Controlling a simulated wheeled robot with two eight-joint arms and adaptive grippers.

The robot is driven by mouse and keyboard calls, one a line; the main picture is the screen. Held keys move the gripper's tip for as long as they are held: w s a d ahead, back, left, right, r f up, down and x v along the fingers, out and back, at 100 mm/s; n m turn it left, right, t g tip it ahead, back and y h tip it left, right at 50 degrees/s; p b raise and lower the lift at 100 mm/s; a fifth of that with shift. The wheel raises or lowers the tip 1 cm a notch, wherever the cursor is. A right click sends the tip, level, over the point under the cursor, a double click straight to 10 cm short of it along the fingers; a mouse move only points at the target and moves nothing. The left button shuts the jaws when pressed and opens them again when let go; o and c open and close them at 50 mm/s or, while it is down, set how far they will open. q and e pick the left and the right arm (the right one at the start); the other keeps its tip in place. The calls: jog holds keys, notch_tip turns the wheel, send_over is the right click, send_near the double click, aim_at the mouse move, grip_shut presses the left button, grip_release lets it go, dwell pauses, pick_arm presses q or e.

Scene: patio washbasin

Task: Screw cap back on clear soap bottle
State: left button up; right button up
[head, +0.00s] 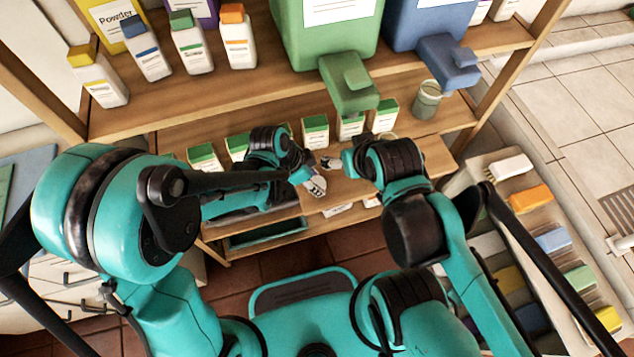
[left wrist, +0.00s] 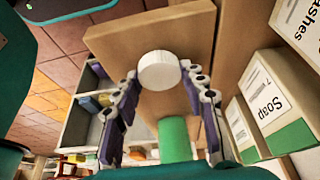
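The round white cap (left wrist: 159,71) sits between the two fingertips of my left gripper (left wrist: 160,78) in the left wrist view, and both fingertips appear to touch its sides. In the head view the left gripper (head: 315,184) is small, at the front of the lower wooden shelf. My right gripper (head: 332,162) is close beside it, just behind and to the right; its fingers are too small and partly hidden to read. I cannot pick out the clear soap bottle in either view. A green cylinder (left wrist: 175,138) shows below the cap in the wrist view; I cannot tell what it is.
Boxes with green tops (head: 316,131) line the lower shelf; Soap boxes (left wrist: 263,100) stand close on the right in the wrist view. A green dispenser (head: 348,85) overhangs from the upper shelf (head: 270,65). A cup (head: 428,100) stands right. Bare shelf board (head: 432,160) lies right of the grippers.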

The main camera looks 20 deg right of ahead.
pick_arm(q)
jog(key=shift+r, duration=0.1)
notch_tip(320, 180, up, 10)
jog(key=p, duration=0.4)
pick_arm(e)
notch_tip(320, 180, up, 4)
jog(key=shift+r, duration=0.15)
